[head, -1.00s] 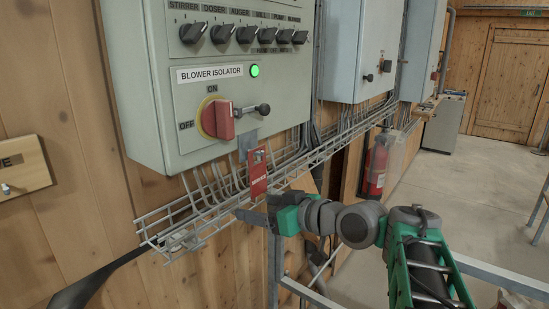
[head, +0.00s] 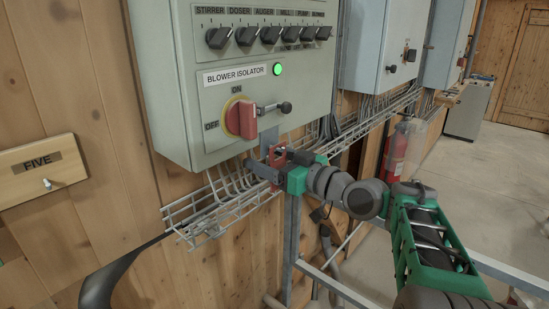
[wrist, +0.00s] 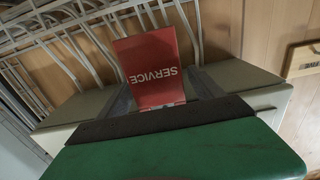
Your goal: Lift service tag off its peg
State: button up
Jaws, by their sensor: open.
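The red service tag (wrist: 148,62) shows in the wrist view with its white SERVICE lettering upside down. It stands between the two grey fingers of my gripper (wrist: 164,93). The fingers are open, and I cannot tell whether either touches the tag. In the head view my gripper (head: 262,171) is just below the grey isolator cabinet and covers most of the tag (head: 277,157), leaving small red parts visible. The peg is not clearly visible, so I cannot tell how the tag sits on it.
The red isolator switch (head: 241,119) and its dark knob are just above my gripper. A wire cable tray (head: 205,212) runs below and behind it along the wooden wall. A wooden FIVE plate (head: 42,171) with a small peg is at left. Open floor lies at right.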

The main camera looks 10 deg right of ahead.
jog(key=shift+c, duration=0.2)
jog(key=c, duration=1.4)
jog(key=shift+r, duration=0.15)
